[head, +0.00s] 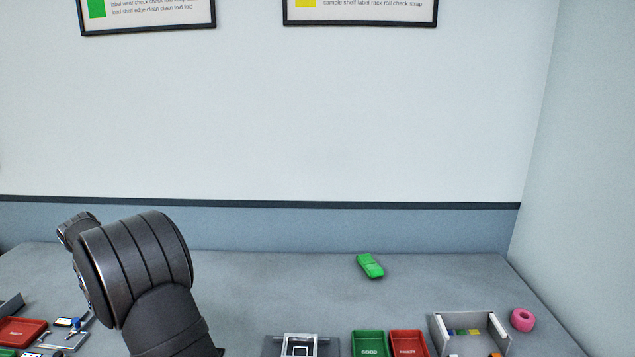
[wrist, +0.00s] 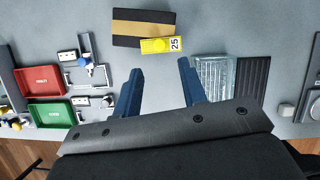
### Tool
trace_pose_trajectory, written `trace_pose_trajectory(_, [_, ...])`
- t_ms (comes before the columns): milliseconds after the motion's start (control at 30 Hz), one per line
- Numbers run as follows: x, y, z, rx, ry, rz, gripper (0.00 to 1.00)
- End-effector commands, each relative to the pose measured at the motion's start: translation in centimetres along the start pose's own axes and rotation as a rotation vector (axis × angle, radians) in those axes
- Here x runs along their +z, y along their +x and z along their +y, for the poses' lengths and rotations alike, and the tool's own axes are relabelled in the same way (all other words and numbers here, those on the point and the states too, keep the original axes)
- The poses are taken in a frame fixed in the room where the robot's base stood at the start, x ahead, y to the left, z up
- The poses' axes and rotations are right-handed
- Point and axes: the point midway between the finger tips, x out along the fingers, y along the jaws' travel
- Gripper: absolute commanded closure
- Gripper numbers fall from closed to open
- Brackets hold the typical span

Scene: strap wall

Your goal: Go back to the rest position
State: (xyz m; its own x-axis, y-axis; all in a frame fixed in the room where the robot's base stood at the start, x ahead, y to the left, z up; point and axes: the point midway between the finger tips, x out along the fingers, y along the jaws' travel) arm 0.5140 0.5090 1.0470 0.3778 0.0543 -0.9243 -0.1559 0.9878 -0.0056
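My gripper (wrist: 158,88) shows in the wrist view with its two blue fingers spread apart. Nothing is between the fingertips. It hangs above the grey table (wrist: 105,25), pointing down at it. In the head view my dark arm rises at the left, and the gripper itself is hidden there. A yellow block marked 25 (wrist: 160,45) lies on the table by a dark board with a tan stripe (wrist: 140,27), just beyond the fingertips in the wrist view.
Red (wrist: 45,82) and green (wrist: 50,114) trays and small fixtures (wrist: 88,65) lie left in the wrist view; a clear ribbed tray (wrist: 214,78) and black mat (wrist: 253,78) lie right. The head view shows a green object (head: 370,266), a grey bin (head: 470,333) and a pink ring (head: 522,320).

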Motion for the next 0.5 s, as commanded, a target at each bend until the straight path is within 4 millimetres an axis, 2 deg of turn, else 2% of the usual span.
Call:
trace_pose_trajectory(33, [0.0,1.1,-0.1,-0.002,0.000,0.002,0.62])
trace_pose_trajectory(367, [-0.1,7.8,-0.1,-0.001,0.000,0.002,0.62])
trace_pose_trajectory(400, [-0.1,8.1,0.0,0.001,0.000,-0.001,0.62])
trace_pose_trajectory(500, [1.0,5.5,0.1,0.004,0.001,-0.005,0.62])
